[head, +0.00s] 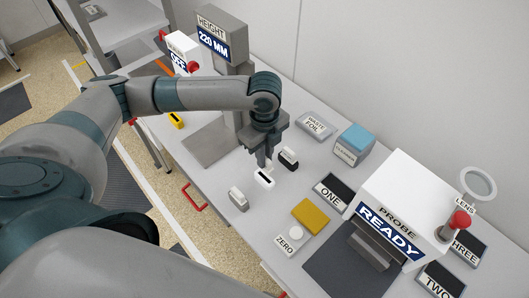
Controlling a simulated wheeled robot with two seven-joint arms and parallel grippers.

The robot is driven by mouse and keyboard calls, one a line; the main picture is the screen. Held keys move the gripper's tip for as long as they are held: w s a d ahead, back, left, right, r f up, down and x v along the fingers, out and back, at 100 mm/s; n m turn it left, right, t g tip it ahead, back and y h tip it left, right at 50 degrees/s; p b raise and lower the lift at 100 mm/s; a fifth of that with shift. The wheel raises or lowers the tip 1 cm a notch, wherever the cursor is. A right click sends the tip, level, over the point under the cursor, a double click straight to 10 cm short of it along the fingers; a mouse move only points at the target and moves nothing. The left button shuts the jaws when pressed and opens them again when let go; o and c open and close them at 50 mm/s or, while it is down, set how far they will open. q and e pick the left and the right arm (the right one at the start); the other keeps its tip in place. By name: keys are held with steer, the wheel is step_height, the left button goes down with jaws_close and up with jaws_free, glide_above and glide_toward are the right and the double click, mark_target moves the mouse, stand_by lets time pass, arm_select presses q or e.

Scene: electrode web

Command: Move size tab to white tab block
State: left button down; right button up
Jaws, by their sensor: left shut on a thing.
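The white tab block (265,182) stands on the bench, with a dark mark on its top. A grey block (238,200) stands to its left and a black block (289,158) with a pale top to its right. My left gripper (264,162) points down just above and behind the white block. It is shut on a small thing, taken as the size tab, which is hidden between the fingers. I cannot tell whether it touches the white block. My right gripper is not in view.
The height gauge (221,45) reads 220 MM behind the arm. The probe unit (408,205) reads READY at right. The waste foil box (315,125), blue-topped cleaner (354,143), yellow pad (310,216) and ZERO button (295,237) lie around. Bare bench lies in front of the blocks.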

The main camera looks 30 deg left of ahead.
mark_target(265, 169)
arm_select(q)
steer(key=shift+f+b, duration=0.3)
steer(key=shift+f, duration=0.9)
steer(key=shift+p, duration=0.35)
steer(key=shift+p, duration=0.65)
stand_by(0.7)
steer(key=shift+p, duration=0.5)
stand_by(0.5)
steer(key=shift+f+b, duration=0.65)
steer(key=shift+f, duration=1.4)
stand_by(0.4)
steer(key=c, duration=1.7)
jaws_free()
steer(key=shift+r, duration=0.1)
